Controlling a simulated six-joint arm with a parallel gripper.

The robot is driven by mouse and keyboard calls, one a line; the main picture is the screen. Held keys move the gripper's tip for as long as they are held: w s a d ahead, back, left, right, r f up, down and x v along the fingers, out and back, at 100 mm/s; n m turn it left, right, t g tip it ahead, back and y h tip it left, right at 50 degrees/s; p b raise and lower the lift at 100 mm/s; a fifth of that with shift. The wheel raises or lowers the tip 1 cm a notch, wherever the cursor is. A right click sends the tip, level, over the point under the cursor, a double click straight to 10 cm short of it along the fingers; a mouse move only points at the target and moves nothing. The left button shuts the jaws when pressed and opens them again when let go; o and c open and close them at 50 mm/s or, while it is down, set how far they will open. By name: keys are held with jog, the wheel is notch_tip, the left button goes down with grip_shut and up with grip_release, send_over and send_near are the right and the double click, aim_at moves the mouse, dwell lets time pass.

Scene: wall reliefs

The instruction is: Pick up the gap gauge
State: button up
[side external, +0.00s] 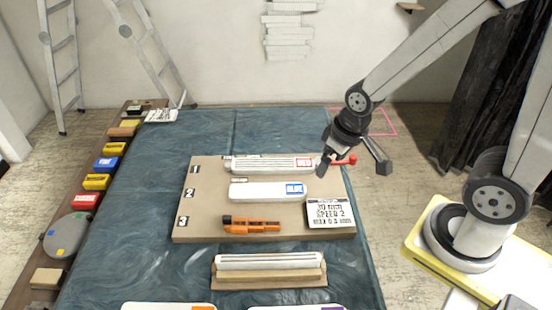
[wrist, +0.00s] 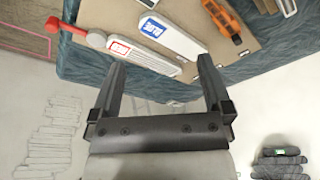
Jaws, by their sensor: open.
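No object is labelled as a gap gauge, and I cannot tell for certain which one it is. On a tan board (side external: 205,207) lie a white slatted piece with a red label and red handle (side external: 270,164), a white rounded piece with a blue label (side external: 255,191), and an orange-and-black tool (side external: 250,225). The wrist view shows the red-labelled piece (wrist: 146,52), the blue-labelled piece (wrist: 172,38) and the orange tool (wrist: 222,17). My gripper (side external: 353,166) is open and empty, above the board's right back corner. Its spread fingers also show in the wrist view (wrist: 160,62).
A white bar on a wooden rest (side external: 268,272) stands in front. Coloured blocks (side external: 97,181) line a shelf at the left. The blue cloth left of the board (side external: 145,195) is clear.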

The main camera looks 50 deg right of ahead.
jog(key=n+g, duration=0.3)
jog(key=n, duration=0.5)
send_over(230, 217)
jog(key=f, duration=1)
jog(key=shift+s+d+f, duration=0.25)
jog(key=shift+s+f, duration=0.05)
jog(key=shift+f, duration=0.1)
jog(key=shift+w+a+f+n, duration=0.15)
jog(key=shift+a+f+n, duration=0.15)
jog(key=shift+a+f, duration=0.15)
jog(key=shift+f, duration=1.25)
jog(key=shift+f, duration=0.1)
jog(key=shift+w+d+f, duration=0.1)
jog(key=shift+d+f, duration=0.05)
jog(key=shift+f, duration=2.3)
